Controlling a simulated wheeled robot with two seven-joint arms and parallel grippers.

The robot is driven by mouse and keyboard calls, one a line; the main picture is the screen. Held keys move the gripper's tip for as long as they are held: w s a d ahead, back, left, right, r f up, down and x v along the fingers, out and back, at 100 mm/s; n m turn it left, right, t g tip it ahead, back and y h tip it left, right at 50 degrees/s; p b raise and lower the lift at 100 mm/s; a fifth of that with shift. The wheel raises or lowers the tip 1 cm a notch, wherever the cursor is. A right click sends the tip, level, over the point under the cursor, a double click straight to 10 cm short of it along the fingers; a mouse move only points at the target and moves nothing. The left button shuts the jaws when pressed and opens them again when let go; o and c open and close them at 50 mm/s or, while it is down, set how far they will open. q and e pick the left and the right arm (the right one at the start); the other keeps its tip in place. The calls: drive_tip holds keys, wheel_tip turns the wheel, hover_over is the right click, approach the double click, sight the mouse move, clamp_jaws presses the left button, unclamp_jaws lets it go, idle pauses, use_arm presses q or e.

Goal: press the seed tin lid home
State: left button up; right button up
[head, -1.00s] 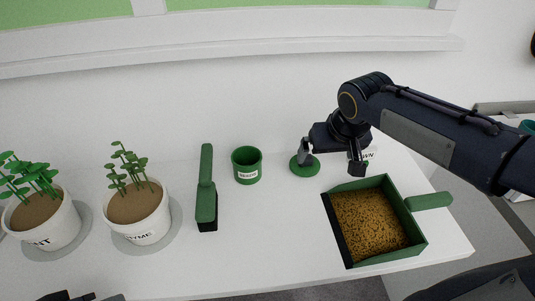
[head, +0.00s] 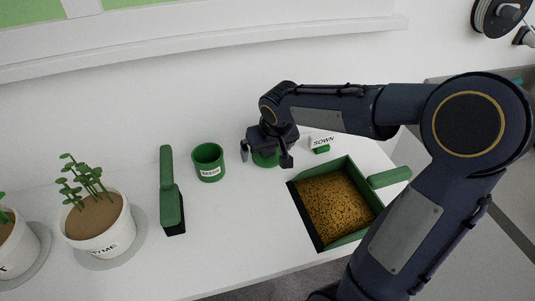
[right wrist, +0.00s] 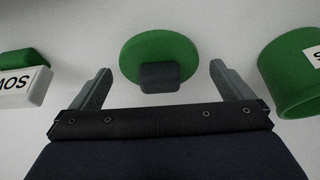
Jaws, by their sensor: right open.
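The seed tin (head: 208,162) is an open green cylinder with a "SEEDS" label, upright on the white worktop; it also shows at the right of the right wrist view (right wrist: 290,75). Its round green lid (head: 266,160) lies flat on the worktop, apart from the tin and to its right. In the right wrist view the lid (right wrist: 160,48) has a dark block-shaped knob. My right gripper (head: 265,154) is open over the lid, with one finger to each side of the knob. It holds nothing. My left gripper is not in view.
A green dustpan (head: 335,205) full of brown grain lies right of the tin. A green-handled brush (head: 171,200) stands to its left, beside a potted plant (head: 98,225). The worktop's front middle is clear.

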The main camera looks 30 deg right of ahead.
drive_tip(key=c, duration=1.1)
drive_tip(key=shift+r, duration=0.1)
drive_tip(key=shift+r, duration=0.4)
wheel_tip(320, 180, up, 2)
drive_tip(key=shift+r, duration=0.25)
drive_tip(key=s+a+r, duration=0.2)
drive_tip(key=s+r, duration=0.1)
drive_tip(key=s+a+r, duration=0.3)
drive_tip(key=s, duration=0.1)
drive_tip(key=s+a+r, duration=0.3)
drive_tip(key=s, duration=0.1)
drive_tip(key=shift+s+a+r, duration=0.2)
drive_tip(key=shift+r, duration=0.1)
